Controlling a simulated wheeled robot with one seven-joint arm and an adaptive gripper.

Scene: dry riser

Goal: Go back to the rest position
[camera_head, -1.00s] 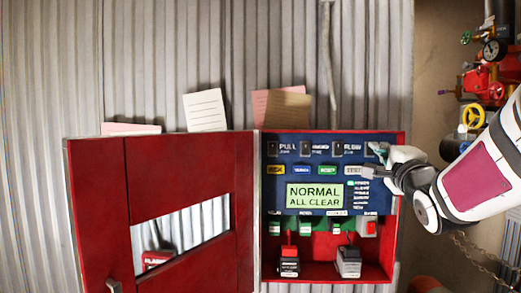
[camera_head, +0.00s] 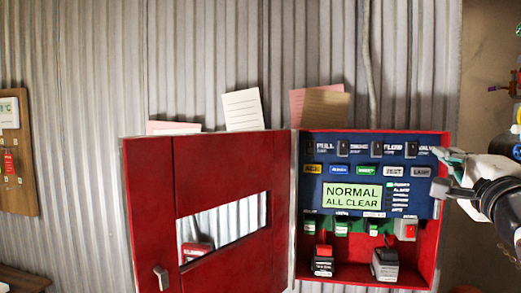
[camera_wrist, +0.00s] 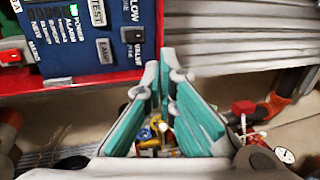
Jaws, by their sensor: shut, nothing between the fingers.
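My gripper (camera_head: 440,170) is at the right edge of an open red alarm panel (camera_head: 446,240), in front of its upper right corner. It is shut and empty. In the wrist view the teal-padded fingers of my gripper (camera_wrist: 166,72) converge close to the panel's lower edge in that picture. I cannot tell whether they touch the panel. The blue control face (camera_head: 310,195) shows a screen (camera_head: 352,195) reading NORMAL ALL CLEAR. The rest of my arm is mostly cut off at the right.
The red door (camera_head: 150,200) hangs open to the left. Paper notes (camera_head: 243,110) stand above the panel. In the wrist view, red and yellow valves and pipes (camera_wrist: 270,105) lie beyond the fingers.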

